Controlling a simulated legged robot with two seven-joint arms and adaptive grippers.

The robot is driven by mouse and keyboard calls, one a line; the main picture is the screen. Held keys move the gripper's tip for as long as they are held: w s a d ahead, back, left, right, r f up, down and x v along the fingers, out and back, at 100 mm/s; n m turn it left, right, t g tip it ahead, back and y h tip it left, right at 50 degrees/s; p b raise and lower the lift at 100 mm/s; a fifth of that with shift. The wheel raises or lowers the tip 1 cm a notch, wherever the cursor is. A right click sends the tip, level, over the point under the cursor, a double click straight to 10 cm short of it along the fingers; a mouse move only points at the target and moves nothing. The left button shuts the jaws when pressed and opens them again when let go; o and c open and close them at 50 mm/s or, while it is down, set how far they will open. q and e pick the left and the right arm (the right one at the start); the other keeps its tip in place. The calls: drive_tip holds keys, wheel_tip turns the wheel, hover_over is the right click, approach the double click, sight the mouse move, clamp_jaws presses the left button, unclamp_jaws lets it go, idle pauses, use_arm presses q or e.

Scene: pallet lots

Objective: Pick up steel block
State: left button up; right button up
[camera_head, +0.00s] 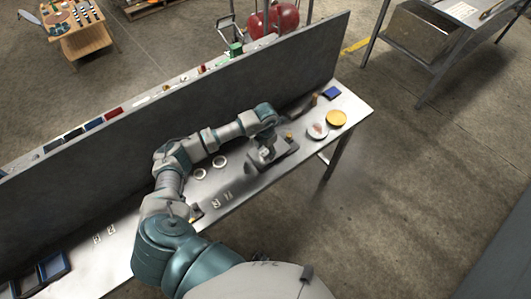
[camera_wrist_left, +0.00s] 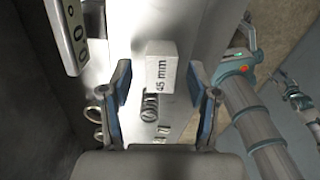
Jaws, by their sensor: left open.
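The steel block is a pale grey block marked "45 mm" (camera_wrist_left: 160,68) in the left wrist view. It lies on the metal bench, between and just beyond the two fingers of my left gripper (camera_wrist_left: 160,86). The fingers are open, with a gap showing on each side of the block. In the head view my left gripper (camera_head: 264,146) hangs over the bench, below the end of the arm. There the block is too small and too covered to tell apart from the gripper. My right gripper is in neither view.
A tall grey panel (camera_head: 200,100) runs along the bench's (camera_head: 345,101) back. White rings (camera_head: 199,174) lie left of the gripper.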

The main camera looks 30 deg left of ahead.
use_arm(q)
drive_tip(key=shift+f, duration=0.85)
clamp_jaws()
drive_tip(key=shift+r, duration=0.15)
